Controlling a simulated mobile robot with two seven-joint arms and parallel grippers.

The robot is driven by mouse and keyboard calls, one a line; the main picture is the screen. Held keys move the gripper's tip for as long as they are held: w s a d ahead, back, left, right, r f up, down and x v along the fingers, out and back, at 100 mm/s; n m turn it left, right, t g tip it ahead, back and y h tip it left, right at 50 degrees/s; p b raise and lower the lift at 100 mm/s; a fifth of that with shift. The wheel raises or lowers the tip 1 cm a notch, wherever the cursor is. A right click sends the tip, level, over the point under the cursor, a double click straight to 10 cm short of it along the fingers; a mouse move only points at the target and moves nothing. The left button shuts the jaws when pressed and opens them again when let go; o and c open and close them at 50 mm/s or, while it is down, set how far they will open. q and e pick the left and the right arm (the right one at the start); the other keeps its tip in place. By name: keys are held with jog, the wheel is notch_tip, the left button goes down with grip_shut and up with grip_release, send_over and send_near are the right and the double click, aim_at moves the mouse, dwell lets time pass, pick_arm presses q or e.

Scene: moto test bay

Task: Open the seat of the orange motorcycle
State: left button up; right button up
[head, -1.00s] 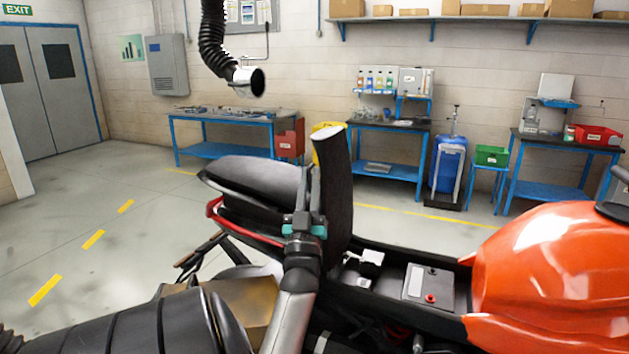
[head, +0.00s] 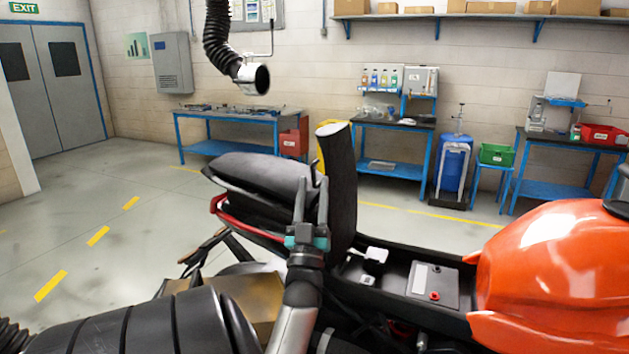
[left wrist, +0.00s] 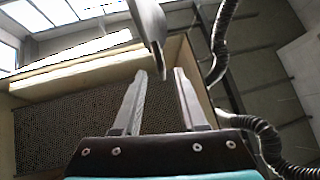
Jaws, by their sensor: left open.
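The orange motorcycle (head: 548,262) stands across the foreground, its tank at the right. Its black front seat (head: 342,190) is raised and stands nearly upright, baring the compartment with the battery (head: 432,284). The rear seat pad (head: 262,172) and tail lie to the left. My left gripper (head: 312,186) is open, fingers pointing up, close to the left side of the raised seat. In the left wrist view, a dark edge, probably the seat's, is just beyond the open fingertips (left wrist: 160,75), with nothing seen gripped between them. Whether a finger touches the seat is unclear. My right gripper is out of view.
A black extraction hose (head: 222,40) with a metal nozzle hangs above the tail. Blue workbenches (head: 225,148), a blue drum (head: 453,165) and a green bin (head: 494,154) stand along the back wall. The floor at the left is open.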

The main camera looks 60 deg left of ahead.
pick_arm(q)
jog(key=b+v, duration=0.2)
jog(key=v, duration=1)
